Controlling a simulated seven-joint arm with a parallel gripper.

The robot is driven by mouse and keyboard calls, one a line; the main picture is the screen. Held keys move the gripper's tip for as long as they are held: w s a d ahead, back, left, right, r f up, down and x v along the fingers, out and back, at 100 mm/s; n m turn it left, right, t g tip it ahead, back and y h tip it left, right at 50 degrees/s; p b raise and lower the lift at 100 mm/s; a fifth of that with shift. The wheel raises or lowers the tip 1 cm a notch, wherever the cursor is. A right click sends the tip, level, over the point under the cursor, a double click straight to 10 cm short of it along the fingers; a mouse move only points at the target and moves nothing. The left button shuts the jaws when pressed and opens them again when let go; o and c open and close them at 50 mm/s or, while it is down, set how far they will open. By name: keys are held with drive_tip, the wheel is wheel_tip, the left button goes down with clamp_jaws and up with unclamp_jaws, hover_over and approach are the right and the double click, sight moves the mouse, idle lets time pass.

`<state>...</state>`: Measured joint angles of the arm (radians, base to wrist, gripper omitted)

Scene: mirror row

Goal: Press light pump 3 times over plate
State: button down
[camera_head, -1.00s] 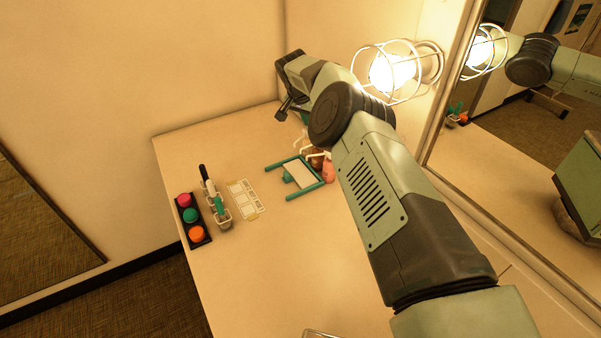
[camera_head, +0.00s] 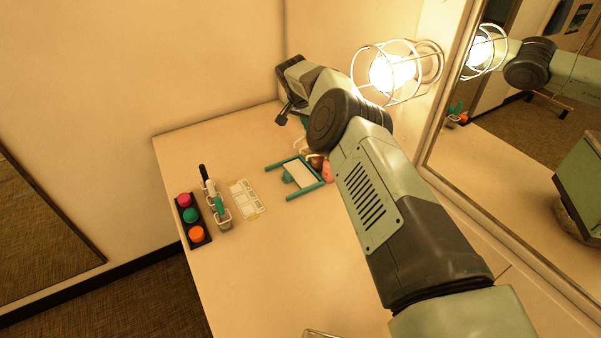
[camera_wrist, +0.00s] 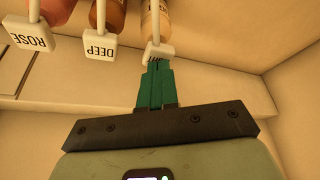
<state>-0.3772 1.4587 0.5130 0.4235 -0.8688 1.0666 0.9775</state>
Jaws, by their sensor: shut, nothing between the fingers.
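Three pump bottles show in the wrist view: a pink one marked ROSE (camera_wrist: 29,40), a brown one marked DEEP (camera_wrist: 99,43), and a tan one (camera_wrist: 150,20) whose white pump head (camera_wrist: 158,52) has a label mostly covered by my fingers. My gripper (camera_wrist: 157,72) is shut and empty, its teal fingertips at that pump head; I cannot tell whether they touch. In the head view my gripper (camera_head: 304,121) is over the far end of the table, and my arm hides the tan bottle. A pale plate (camera_head: 302,173) in a teal frame lies in front of the bottles.
A caged lamp (camera_head: 393,72) and a mirror (camera_head: 520,170) are at the right. The front table is largely clear.

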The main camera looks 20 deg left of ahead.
drive_tip(key=shift+f, duration=0.6)
drive_tip(key=shift+r, duration=1.25)
drive_tip(key=shift+f, duration=0.15)
drive_tip(key=shift+f, duration=1.1)
drive_tip(key=shift+r, duration=1.25)
